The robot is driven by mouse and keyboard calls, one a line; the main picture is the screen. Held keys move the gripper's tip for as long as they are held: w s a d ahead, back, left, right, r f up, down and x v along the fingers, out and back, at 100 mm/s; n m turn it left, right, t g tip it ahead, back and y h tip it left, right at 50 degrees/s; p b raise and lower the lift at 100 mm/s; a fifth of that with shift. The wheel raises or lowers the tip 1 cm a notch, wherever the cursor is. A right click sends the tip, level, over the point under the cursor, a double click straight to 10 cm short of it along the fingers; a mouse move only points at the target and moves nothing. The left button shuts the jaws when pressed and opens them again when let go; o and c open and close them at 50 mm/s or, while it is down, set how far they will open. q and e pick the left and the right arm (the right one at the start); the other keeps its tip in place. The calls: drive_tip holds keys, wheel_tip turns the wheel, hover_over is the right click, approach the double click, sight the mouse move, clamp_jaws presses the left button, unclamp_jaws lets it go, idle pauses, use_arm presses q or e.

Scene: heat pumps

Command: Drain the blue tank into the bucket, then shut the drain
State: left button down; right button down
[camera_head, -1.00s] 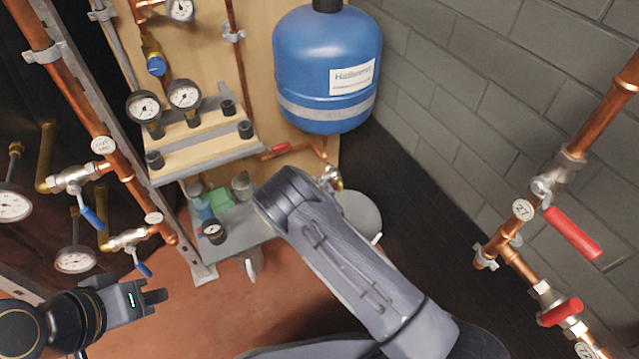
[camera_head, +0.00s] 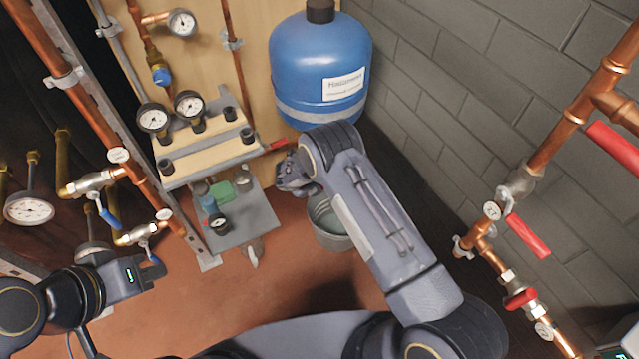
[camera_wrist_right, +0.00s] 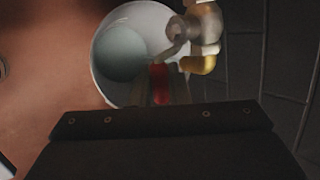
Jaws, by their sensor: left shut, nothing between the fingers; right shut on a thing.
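The blue tank (camera_head: 318,65) hangs on the wooden board, with a label on its front. Below it, a red handle (camera_head: 279,145) sits on the pipe. The bucket (camera_head: 335,241) stands on the floor under the drain and holds a grey-green surface that looks like water. It also shows in the wrist view (camera_wrist_right: 98,75), with the metal and brass drain valve (camera_wrist_right: 205,35) over its rim. My right gripper (camera_head: 288,183) is shut on a red handle (camera_wrist_right: 160,82) at this valve; its fingertips are blurred. My left gripper (camera_head: 155,268) is shut and empty, away at the lower left.
A grey low platform (camera_head: 245,220) with small items stands left of the bucket. Copper pipes with gauges and blue-handled valves (camera_head: 108,215) line the left. Pipes with red-handled valves (camera_head: 528,236) run along the right wall. The floor in front is open.

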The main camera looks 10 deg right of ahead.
drive_tip(key=shift+r+g, duration=0.15)
drive_tip(key=shift+g, duration=0.35)
drive_tip(key=shift+r+n, duration=0.1)
drive_tip(key=shift+n, duration=0.2)
drive_tip(key=c, duration=1.5)
unclamp_jaws()
drive_tip(key=shift+s+a+r, duration=0.15)
drive_tip(key=shift+a+r, duration=0.1)
drive_tip(key=shift+r, duration=0.2)
drive_tip(key=s+a, duration=0.2)
drive_tip(key=a, duration=0.2)
drive_tip(key=s+a+r+p, duration=0.1)
drive_tip(key=s+a, duration=0.1)
drive_tip(key=a, duration=0.1)
drive_tip(key=s+a, duration=0.2)
drive_tip(key=a, duration=0.2)
drive_tip(key=shift+a+r, duration=0.25)
drive_tip(key=shift+a, duration=0.1)
